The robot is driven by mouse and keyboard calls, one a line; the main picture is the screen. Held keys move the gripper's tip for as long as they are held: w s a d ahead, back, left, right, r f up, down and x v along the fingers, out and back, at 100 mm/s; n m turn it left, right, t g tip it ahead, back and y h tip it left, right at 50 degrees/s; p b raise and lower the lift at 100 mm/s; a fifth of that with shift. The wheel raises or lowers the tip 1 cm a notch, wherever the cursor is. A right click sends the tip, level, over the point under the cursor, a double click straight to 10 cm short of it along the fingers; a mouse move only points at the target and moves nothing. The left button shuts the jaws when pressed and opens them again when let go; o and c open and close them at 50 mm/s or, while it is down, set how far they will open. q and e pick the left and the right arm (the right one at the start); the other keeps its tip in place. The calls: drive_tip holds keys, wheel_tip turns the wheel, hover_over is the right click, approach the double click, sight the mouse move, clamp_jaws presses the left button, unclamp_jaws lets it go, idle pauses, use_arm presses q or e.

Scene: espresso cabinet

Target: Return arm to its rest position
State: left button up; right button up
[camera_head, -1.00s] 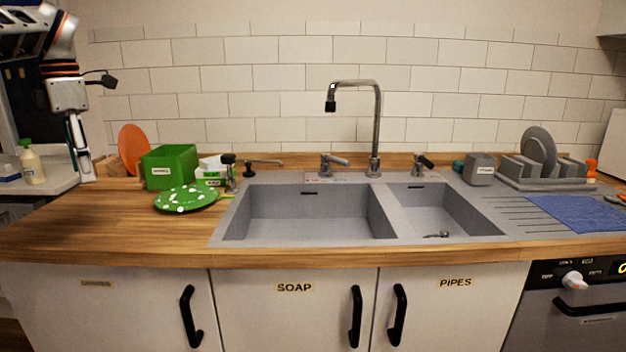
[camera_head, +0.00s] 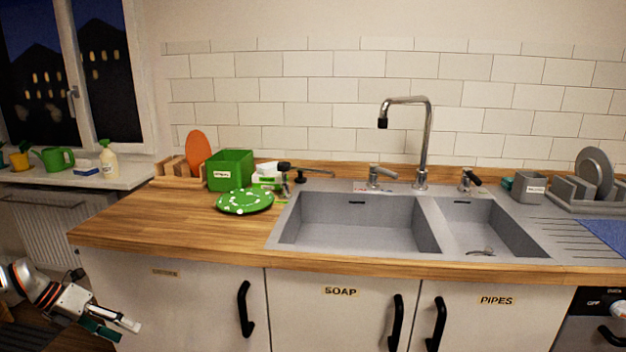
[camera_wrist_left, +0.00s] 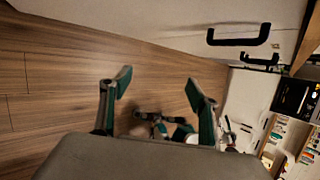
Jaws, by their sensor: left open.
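My left arm comes in at the lower left of the head view, low in front of the cabinets. Its gripper (camera_head: 118,327) points to the right, below the countertop level and near the leftmost cabinet door. In the left wrist view the two fingers of the gripper (camera_wrist_left: 160,88) stand apart with nothing between them. Wooden floor lies beyond the fingers, and some blurred parts show between and below them that I cannot make out. My right gripper is not in view.
The wooden countertop (camera_head: 150,225) overhangs white cabinets with black handles (camera_head: 244,308). On it are a green polka-dot plate (camera_head: 245,201), a green box (camera_head: 230,170) and a sink (camera_head: 360,222). A windowsill (camera_head: 60,181) holds a soap bottle (camera_head: 108,160). Open floor shows in the wrist view.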

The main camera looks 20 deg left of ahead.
use_arm(q)
drive_tip(key=s+d+f+n+t+y+p, duration=0.1)
drive_tip(key=s+d+f+n+t+p, duration=0.2)
drive_tip(key=d+f+n, duration=0.65)
drive_tip(key=s+d+f+n+t, duration=0.3)
drive_tip(key=s+d+f+n, duration=0.25)
drive_tip(key=d, duration=0.75)
drive_tip(key=s+d+r+n+y+p, duration=0.1)
drive_tip(key=d+n, duration=0.5)
drive_tip(key=d, duration=0.6)
drive_tip(key=s+d+r+n+y+p, duration=0.1)
drive_tip(key=s+d+n+p, duration=0.1)
drive_tip(key=d+n, duration=0.5)
drive_tip(key=d, duration=0.5)
drive_tip(key=shift+d+r+g, duration=0.3)
drive_tip(key=shift+g, duration=0.1)
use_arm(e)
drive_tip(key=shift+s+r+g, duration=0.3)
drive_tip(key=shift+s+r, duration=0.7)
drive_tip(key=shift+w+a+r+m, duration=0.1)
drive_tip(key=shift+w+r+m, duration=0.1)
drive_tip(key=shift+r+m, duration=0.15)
